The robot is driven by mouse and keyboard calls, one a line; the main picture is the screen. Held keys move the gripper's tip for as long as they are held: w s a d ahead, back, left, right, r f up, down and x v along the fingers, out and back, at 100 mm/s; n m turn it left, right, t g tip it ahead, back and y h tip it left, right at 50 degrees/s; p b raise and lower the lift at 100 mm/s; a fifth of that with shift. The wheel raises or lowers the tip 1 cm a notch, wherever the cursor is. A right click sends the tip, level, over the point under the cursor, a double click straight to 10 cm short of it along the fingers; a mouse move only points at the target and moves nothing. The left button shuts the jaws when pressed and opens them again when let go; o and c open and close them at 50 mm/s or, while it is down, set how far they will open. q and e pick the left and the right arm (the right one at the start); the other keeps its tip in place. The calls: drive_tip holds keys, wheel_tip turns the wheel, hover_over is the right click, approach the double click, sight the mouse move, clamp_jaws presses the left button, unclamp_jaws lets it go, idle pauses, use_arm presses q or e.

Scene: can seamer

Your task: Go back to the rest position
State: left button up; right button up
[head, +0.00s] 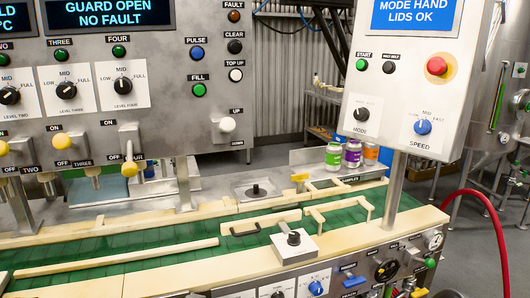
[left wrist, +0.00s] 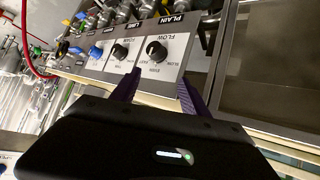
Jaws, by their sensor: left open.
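My left gripper (left wrist: 157,92) shows in the left wrist view, with two dark purple fingers spread apart and nothing between them. Its fingertips point at a grey panel with a black FLOW knob (left wrist: 157,50), another black knob (left wrist: 120,51) and a blue knob (left wrist: 96,52). I cannot tell whether the fingers touch the panel; no knob is between them. Neither gripper shows in the head view, and my right gripper is in no view.
The head view shows a green conveyor (head: 120,260) with cream rails. Several cans (head: 353,153) stand at its far side. A control box (head: 408,75) on a post (head: 396,190) rises at right. A large panel (head: 170,65) stands at left. A red hose (head: 484,205) hangs at far right.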

use_arm(q)
drive_tip(key=s+d+f+n+g, duration=0.1)
drive_tip(key=s+f+n+g, duration=0.1)
drive_tip(key=s+f, duration=0.5)
drive_tip(key=s+d+f+n+g, duration=0.15)
drive_tip(key=s+f, duration=0.25)
drive_tip(key=f, duration=0.7)
drive_tip(key=s+d+f+g, duration=0.1)
drive_tip(key=s+f+g, duration=0.1)
drive_tip(key=s+f, duration=0.4)
drive_tip(key=s+d+f+n+g, duration=0.1)
drive_tip(key=s+f+g, duration=0.2)
drive_tip(key=s+f, duration=0.3)
drive_tip(key=s, duration=0.5)
drive_tip(key=shift+s+f, duration=0.35)
drive_tip(key=shift+d+g, duration=0.1)
drive_tip(key=shift+g, duration=0.15)
drive_tip(key=shift+c, duration=0.4)
